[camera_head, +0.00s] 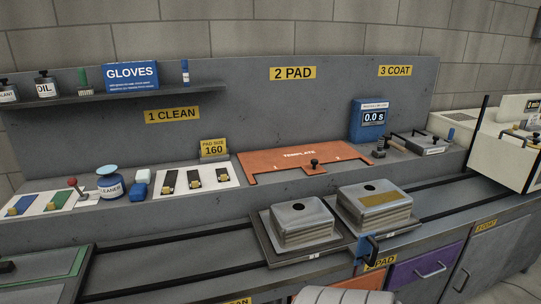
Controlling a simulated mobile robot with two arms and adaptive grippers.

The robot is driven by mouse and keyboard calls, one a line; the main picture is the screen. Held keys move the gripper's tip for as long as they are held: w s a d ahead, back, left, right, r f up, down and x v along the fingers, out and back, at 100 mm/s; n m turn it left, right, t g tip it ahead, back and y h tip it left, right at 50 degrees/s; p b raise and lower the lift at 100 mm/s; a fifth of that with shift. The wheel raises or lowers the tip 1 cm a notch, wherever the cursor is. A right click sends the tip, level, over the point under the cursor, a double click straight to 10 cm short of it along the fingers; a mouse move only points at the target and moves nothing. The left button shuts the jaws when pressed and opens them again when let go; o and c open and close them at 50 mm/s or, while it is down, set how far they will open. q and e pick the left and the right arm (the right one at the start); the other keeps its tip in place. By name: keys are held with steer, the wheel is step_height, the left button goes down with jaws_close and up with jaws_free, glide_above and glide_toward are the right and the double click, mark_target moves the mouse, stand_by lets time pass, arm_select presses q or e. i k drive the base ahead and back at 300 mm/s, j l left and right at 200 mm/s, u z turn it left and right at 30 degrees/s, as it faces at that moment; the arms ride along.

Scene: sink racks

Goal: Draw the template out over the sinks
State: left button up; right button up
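The orange template (262,165), marked TEMPLATE, lies flat on the raised ledge behind the rails, below the 2 PAD sign. It has a black knob (314,163) near its front edge and a notched front. Two grey finned sinks stand in front of and below it. The left sink (302,224) has a dark round spot on top. The right sink (374,207) has a dark round spot and a gold-brown patch. The template is apart from both sinks.
The sinks sit on dark plates over black rails (180,238). A blue-and-black fitting (368,246) stands at the front edge by the right sink. A timer (369,120) reading 0.0 s stands behind. Cleaner (111,186) and pad strips (195,181) lie left of the template.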

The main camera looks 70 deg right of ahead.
mark_target(309, 157)
steer(key=z, duration=2.45)
steer(key=i, duration=0.15)
